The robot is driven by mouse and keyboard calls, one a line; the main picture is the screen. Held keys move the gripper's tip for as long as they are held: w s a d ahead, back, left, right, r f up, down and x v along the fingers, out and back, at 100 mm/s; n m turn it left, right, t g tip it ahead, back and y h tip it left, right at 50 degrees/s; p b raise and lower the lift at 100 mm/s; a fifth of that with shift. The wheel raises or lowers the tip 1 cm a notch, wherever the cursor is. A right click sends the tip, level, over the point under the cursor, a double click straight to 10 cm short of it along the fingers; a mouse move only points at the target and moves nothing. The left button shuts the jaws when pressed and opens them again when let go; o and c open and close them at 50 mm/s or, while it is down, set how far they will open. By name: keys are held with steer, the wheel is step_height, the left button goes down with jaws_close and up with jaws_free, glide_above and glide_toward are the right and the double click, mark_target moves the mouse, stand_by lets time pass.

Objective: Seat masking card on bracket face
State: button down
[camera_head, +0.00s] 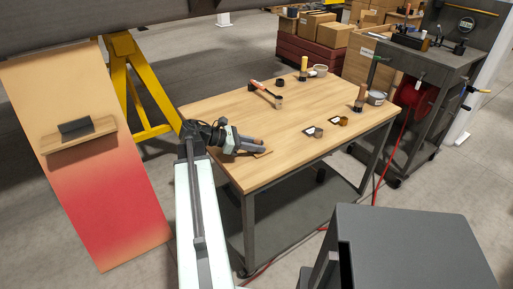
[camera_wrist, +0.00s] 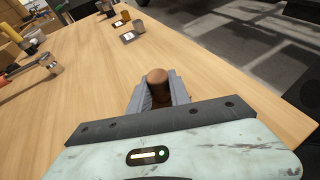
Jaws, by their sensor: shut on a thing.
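My gripper (camera_head: 252,146) is low over the near left part of the wooden table. In the wrist view its grey fingers (camera_wrist: 158,84) are shut on a brown piece (camera_wrist: 157,78) with a rounded top. The fingers hide most of that piece, and I cannot tell whether it is the masking card. In the head view a thin brown edge (camera_head: 263,154) shows at the fingertips, touching or just above the table. A dark grey angled bracket (camera_head: 76,129) sits on a wooden ledge (camera_head: 50,144) across the tan-to-red panel (camera_head: 105,190) at far left, away from my gripper.
The table (camera_head: 225,105) holds small cups (camera_head: 318,132), white labels (camera_head: 309,131), a hammer-like tool (camera_head: 264,90) and brushes or bottles (camera_head: 361,95). A yellow stand (camera_head: 127,75) is between panel and table. A grey cabinet (camera_head: 410,240) stands at front right.

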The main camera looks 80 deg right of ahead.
steer(key=shift+f+b, duration=0.25)
steer(key=shift+b, duration=0.05)
steer(key=c, duration=1.2)
jaws_free()
steer(key=shift+r, duration=0.1)
steer(key=p+v, duration=0.3)
steer(key=v, duration=0.4)
steer(key=shift+w+a+r, duration=0.1)
steer(key=shift+r, duration=0.05)
steer(key=shift+w+a, duration=0.15)
steer(key=shift+w, duration=0.1)
